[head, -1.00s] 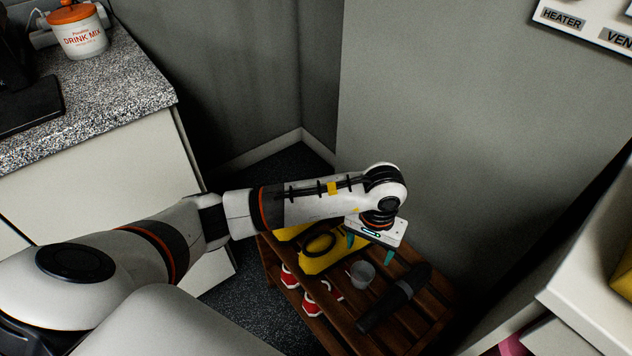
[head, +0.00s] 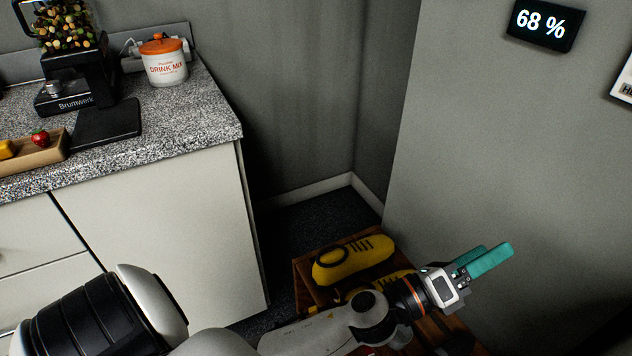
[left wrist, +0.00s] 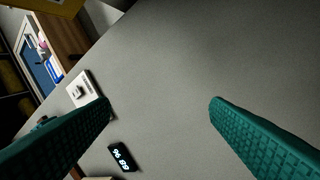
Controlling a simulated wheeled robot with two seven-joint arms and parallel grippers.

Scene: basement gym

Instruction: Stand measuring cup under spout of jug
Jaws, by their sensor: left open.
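My left gripper (head: 490,258) is above the wooden bench by the grey wall, with its teal fingers pointing to the upper right. In the left wrist view the two fingers (left wrist: 160,105) are wide apart, with nothing between them and the bare wall beyond. No measuring cup shows now; the part of the bench where a small grey cup stood earlier is hidden by my left arm or out of frame. I cannot make out a jug with a spout for certain. My right gripper is not in view.
Yellow objects (head: 352,258) lie on the wooden bench (head: 305,270). The speckled counter (head: 205,118) at left holds a drink mix jar (head: 165,68), a black Brumwerk machine (head: 75,82), a dark flat pad (head: 108,122) and a wooden tray (head: 35,158). A 68 % display (head: 543,24) hangs on the wall.

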